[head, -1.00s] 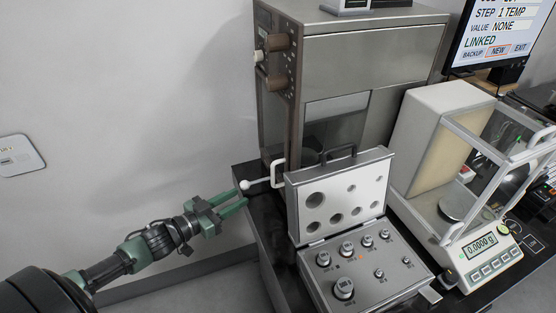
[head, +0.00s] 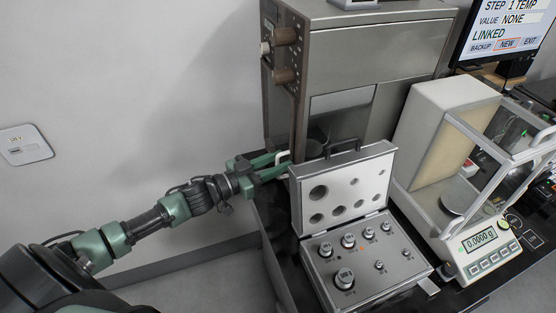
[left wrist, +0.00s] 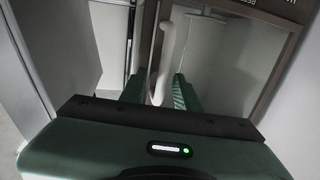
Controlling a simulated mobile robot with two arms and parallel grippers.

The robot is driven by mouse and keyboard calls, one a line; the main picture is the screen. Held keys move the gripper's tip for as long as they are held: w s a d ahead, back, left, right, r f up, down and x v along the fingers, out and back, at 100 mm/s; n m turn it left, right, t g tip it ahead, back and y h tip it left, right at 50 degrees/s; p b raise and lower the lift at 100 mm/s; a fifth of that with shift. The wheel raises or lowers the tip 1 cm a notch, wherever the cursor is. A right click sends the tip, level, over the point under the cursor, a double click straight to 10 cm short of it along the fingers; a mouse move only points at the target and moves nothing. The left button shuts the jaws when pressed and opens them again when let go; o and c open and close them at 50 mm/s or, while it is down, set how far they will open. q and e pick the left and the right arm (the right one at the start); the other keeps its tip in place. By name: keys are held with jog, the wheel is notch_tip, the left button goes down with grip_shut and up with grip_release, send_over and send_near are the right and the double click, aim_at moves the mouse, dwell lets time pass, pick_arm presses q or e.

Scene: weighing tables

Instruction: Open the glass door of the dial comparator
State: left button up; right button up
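The dial comparator (head: 375,45) is the tall grey-brown cabinet with brown knobs on its narrow side. Its glass door (left wrist: 225,60) fills the right of the left wrist view in a brown frame and looks shut. A white handle (left wrist: 166,60) stands in front of the door; it also shows in the head view (head: 282,156), partly covered by the fingers. My left gripper (head: 284,163) is at the handle, its green fingers on either side of it. My right gripper is out of view.
An open weight case (head: 375,265) with several weights stands close right of my left gripper, its raised lid near the fingers. A balance (head: 475,245) with a glass shield stands further right, below a screen (head: 505,30). The wall side at left is free.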

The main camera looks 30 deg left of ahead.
pick_arm(q)
grip_shut()
